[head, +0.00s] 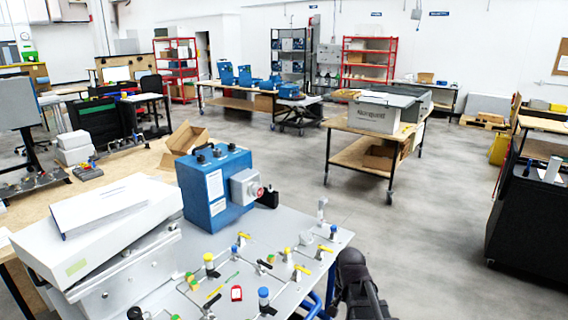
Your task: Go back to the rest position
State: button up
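A dark part of my arm (356,287) shows at the bottom edge, right of the grey panel table. I cannot make out fingertips on it, so whether my gripper is open, shut or holding something is hidden. The grey panel (318,262) carries several small valves with yellow, blue and black handles. A blue analyser box (212,192) with a grey switch housing and a red knob stands upright at the panel's back edge. My arm appears beside the panel's right edge; I cannot tell if they touch.
A white case (100,235) with papers on top lies left of the blue box. An open cardboard box (185,146) stands behind it. A wheeled table (362,158) with a large box is further back. A black cabinet (530,222) stands right. Grey floor (425,245) between is clear.

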jog(key=shift+s+f+n+b, duration=0.2)
jog(key=shift+s+f+n, duration=0.1)
jog(key=shift+s+n, duration=0.7)
jog(key=shift+s+f+n+b, duration=0.25)
jog(key=shift+s+n, duration=0.65)
jog(key=shift+n, duration=0.1)
jog(key=shift+s+f+n+b, duration=0.2)
jog(key=shift+s+f+n, duration=0.1)
jog(key=shift+s+n, duration=0.7)
jog(key=shift+w, duration=0.1)
